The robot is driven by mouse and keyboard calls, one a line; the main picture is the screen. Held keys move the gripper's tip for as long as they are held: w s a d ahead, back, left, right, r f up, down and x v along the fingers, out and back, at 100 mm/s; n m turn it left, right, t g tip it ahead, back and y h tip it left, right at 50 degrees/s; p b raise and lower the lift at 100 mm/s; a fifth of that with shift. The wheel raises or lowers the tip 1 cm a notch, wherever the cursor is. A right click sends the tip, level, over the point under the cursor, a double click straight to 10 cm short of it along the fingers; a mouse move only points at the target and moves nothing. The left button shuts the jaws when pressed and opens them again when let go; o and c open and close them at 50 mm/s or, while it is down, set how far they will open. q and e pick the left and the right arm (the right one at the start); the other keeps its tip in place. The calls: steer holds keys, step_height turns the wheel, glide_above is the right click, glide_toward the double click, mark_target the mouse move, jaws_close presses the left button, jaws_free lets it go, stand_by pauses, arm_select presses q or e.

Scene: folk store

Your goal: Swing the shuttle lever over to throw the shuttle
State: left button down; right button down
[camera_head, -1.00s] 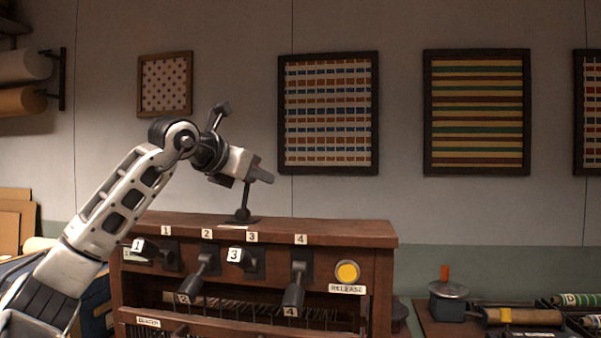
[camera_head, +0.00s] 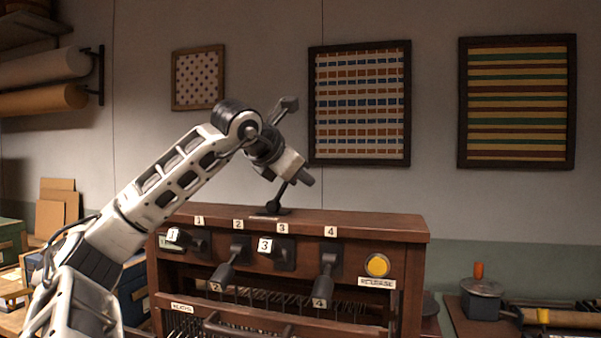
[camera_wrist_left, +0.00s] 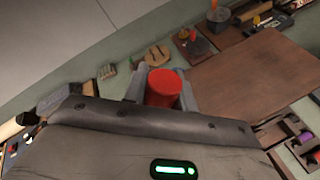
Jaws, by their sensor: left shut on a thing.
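The shuttle lever (camera_head: 277,198) stands on a dark base on top of the wooden loom box (camera_head: 400,222). Its dark stem leans to the right, and its upper end is hidden by my left gripper (camera_head: 299,176). In the left wrist view, a red knob (camera_wrist_left: 162,88) sits between the grey fingers of my left gripper (camera_wrist_left: 163,84), which is shut on it. My left arm reaches in from the left, above the box. My right gripper is not in view.
Numbered levers line the box front; lever 2 (camera_head: 226,270) and lever 4 (camera_head: 323,285) hang lower than lever 1 (camera_head: 180,237) and lever 3 (camera_head: 270,246). A yellow release button (camera_head: 377,265) is at right. Framed textiles hang on the wall behind.

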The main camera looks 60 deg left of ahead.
arm_select(q)
steer(key=c, duration=1.1)
jaws_free()
steer(key=b+v, duration=0.1)
steer(key=v, duration=1.5)
